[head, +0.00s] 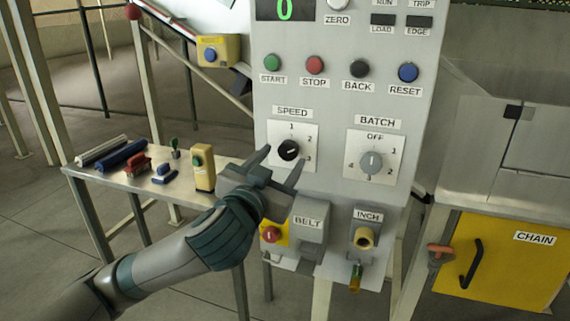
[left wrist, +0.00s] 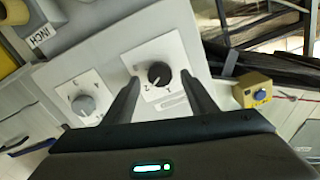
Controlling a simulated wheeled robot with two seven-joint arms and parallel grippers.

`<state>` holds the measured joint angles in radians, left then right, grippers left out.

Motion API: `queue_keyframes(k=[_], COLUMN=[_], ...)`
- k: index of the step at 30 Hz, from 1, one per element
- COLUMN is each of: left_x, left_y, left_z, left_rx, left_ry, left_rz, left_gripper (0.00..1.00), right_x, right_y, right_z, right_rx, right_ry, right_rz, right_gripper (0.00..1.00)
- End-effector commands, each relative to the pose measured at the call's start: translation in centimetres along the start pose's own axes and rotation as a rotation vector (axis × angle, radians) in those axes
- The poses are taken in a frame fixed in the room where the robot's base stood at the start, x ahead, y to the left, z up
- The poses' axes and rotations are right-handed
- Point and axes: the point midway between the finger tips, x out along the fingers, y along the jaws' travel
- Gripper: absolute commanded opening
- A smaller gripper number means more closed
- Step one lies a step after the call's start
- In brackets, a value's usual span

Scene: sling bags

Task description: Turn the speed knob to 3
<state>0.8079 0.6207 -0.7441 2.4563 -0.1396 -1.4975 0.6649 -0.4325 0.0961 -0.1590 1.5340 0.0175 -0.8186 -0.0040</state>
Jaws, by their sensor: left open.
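The black speed knob (head: 289,150) sits on a white dial plate under the SPEED label, with 1 at the top and 2 and 3 down the right side. A small pale mark shows on the knob's right part; I cannot tell exactly which number it points to. My left gripper (head: 282,164) is open, its fingers reaching up toward the knob from below. In the left wrist view the knob (left wrist: 159,74) shows between the two open fingertips, apparently not gripped; contact cannot be told. My right gripper is not in view.
The grey BATCH knob (head: 371,162) is right of the speed dial. START, STOP, BACK and RESET buttons line the panel above. The BELT box (head: 310,232) and INCH switch (head: 364,238) are below. A side table (head: 120,180) with small items stands left.

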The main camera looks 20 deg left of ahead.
Motion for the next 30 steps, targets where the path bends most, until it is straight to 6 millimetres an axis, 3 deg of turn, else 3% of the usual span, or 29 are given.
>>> queue_keyframes(k=[4, 12, 22, 23, 28, 30], left_x=[0.2, 2.8, 3.1, 3.1, 3.1, 3.1], left_y=[0.1, 0.0, 0.0, 0.0, 0.0, 0.0], left_z=[0.2, -0.1, 0.0, 0.0, 0.0, 0.0], left_rx=[0.002, 0.003, 0.002, 0.002, 0.002, 0.002], left_ry=[0.002, 0.000, 0.000, 0.000, 0.000, 0.000], left_rz=[0.000, 0.000, 0.001, 0.001, 0.000, 0.000], left_gripper=[0.52, 0.52, 0.52, 0.49, 0.10, 0.11], right_x=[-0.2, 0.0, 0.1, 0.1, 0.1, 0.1], right_y=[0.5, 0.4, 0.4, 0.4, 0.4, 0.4], right_z=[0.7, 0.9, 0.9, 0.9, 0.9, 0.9], right_rx=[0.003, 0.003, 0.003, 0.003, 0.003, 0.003], right_ry=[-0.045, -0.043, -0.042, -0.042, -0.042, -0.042], right_rz=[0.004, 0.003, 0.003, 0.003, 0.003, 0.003], right_gripper=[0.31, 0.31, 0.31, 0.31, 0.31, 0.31])
